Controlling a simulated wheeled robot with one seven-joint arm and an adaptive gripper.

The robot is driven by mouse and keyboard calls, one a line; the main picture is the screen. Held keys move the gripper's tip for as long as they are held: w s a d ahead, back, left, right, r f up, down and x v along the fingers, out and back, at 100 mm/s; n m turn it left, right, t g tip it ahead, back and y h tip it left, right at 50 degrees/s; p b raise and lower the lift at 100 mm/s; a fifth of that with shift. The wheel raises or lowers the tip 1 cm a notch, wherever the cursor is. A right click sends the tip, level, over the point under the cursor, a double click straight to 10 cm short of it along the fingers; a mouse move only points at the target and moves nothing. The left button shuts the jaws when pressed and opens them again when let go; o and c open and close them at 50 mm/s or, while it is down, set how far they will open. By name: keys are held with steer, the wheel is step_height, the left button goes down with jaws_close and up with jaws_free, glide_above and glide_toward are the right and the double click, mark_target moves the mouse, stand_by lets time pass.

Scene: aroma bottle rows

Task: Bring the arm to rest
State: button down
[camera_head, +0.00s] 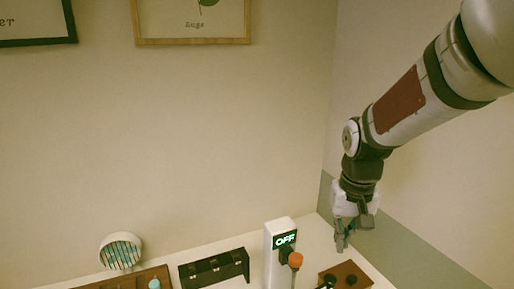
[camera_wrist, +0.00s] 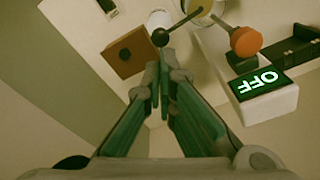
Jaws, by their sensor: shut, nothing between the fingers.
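My gripper (camera_head: 342,241) hangs from the arm at the right of the head view, above the back right part of the white table. Its fingers are shut and empty. In the wrist view the gripper (camera_wrist: 163,75) points toward the table, with its green-grey fingers together. It looks apart from the things on the table. The arm reaches in from the upper right of the head view.
A white post with a lit OFF sign (camera_head: 285,240) and an orange knob (camera_head: 295,260) stands left of my gripper. A brown block (camera_head: 347,274) lies below it. A black rack (camera_head: 214,269), a wooden tray (camera_head: 120,281) and a round striped object (camera_head: 121,251) stand farther left. Walls rise behind and right.

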steer(key=s+r+t+b, duration=0.1)
steer(key=s+r+t, duration=0.1)
steer(key=s+r, duration=0.2)
steer(key=s+r+n+t+b, duration=0.1)
steer(key=s+r, duration=0.3)
steer(key=s, duration=0.6)
steer(key=shift+r+t+b, duration=0.15)
steer(key=shift+t+b, duration=0.55)
steer(key=shift+t, duration=0.1)
steer(key=shift+w+a, duration=0.1)
stand_by(1.1)
